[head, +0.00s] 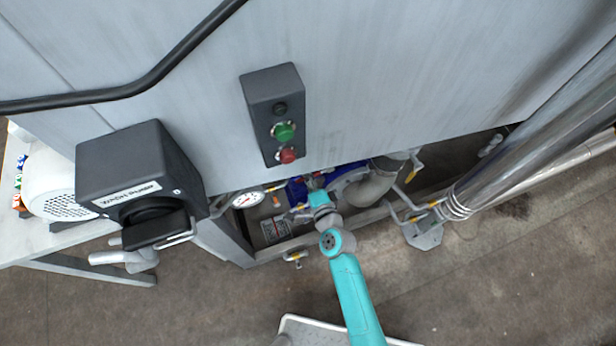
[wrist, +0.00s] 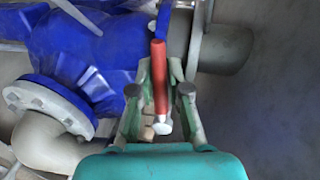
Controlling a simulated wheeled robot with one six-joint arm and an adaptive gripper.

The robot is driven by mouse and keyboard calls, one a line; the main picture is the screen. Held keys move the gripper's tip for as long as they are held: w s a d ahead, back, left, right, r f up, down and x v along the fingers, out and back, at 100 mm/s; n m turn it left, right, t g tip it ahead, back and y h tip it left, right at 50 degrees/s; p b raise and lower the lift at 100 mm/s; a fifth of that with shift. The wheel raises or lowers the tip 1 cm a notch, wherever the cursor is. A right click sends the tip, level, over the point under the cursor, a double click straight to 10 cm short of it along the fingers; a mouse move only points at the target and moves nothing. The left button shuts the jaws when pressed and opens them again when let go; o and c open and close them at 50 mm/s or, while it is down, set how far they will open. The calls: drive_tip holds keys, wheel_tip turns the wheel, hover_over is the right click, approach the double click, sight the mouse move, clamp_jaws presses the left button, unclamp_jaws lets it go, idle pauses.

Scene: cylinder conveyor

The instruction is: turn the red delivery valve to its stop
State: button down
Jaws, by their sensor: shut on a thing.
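The red delivery valve handle (wrist: 159,75) stands upright in the middle of the wrist view, in front of the grey pipe beside the blue pump body (wrist: 75,50). My gripper (wrist: 160,90) has one finger on each side of the red handle and is shut on it. The handle's pale lower end shows between the fingers. In the head view my arm reaches down to the pump (head: 297,190) under the grey cabinet; the gripper is small there and the red handle cannot be made out.
A control box (head: 275,115) with green and red buttons and a black switch box (head: 140,175) hang on the cabinet above. A pressure gauge (head: 247,199) sits left of my arm. A steel pipe (head: 530,130) runs at the right. Open floor lies in front.

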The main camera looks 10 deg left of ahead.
drive_tip(key=shift+r+m, duration=0.3)
drive_tip(key=shift+w, duration=0.1)
drive_tip(key=c, duration=1.1)
unclamp_jaws()
drive_tip(key=shift+d, duration=0.1)
drive_tip(key=v, duration=1.2)
